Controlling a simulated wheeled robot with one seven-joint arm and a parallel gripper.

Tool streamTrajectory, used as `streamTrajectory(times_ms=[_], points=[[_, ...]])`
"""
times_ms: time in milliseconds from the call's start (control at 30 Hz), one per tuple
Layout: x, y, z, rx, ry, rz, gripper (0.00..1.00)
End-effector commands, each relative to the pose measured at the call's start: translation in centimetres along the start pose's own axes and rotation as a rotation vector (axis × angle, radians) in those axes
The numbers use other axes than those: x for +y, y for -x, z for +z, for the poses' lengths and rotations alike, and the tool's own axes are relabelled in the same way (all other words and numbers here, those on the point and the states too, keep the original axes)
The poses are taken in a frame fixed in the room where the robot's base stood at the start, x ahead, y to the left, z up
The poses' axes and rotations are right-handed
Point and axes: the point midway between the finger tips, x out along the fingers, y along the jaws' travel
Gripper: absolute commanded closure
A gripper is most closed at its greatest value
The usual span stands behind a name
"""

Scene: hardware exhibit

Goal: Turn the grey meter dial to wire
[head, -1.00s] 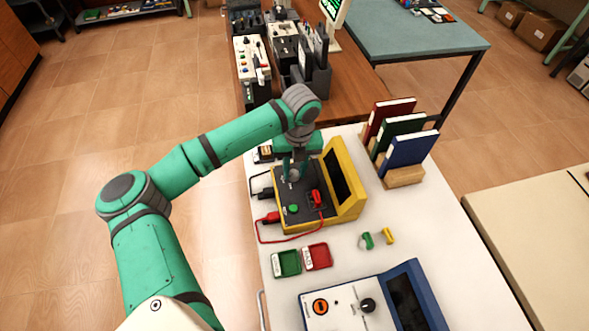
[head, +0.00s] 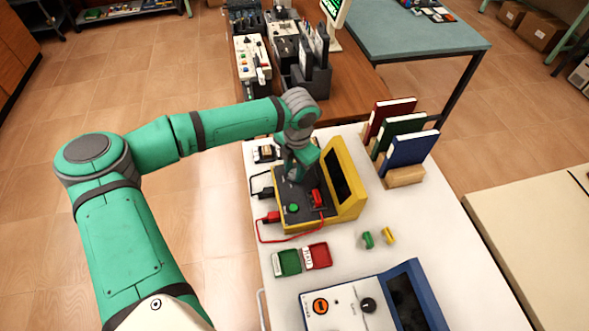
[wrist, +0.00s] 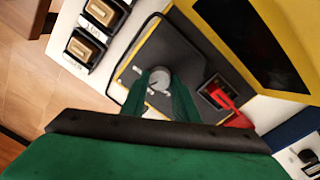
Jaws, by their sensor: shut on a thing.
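The yellow meter (head: 347,206) with a dark face panel stands on the white table. Its grey dial (wrist: 159,82) shows in the wrist view between the two green fingers of my gripper (wrist: 159,90). The fingers are shut on the dial, one on each side. A pale pointer mark shows at the dial's upper left; the labels around it are too small to read. In the head view my gripper (head: 295,178) is over the upper part of the panel and hides the dial.
A red switch (head: 317,198) and a green button (head: 293,208) are on the same panel. Red and black leads lie at its left. Green and red trays (head: 318,256) and a blue device (head: 405,295) are in front; books (head: 408,150) stand at the right.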

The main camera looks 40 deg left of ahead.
Motion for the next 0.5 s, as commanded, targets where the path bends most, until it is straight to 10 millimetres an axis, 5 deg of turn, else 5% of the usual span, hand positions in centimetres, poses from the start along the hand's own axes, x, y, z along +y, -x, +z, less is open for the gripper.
streamTrajectory(times_ms=[500], points=[[0.17, 0.10, -0.10, -0.018, -0.321, 0.003, 0.95]])
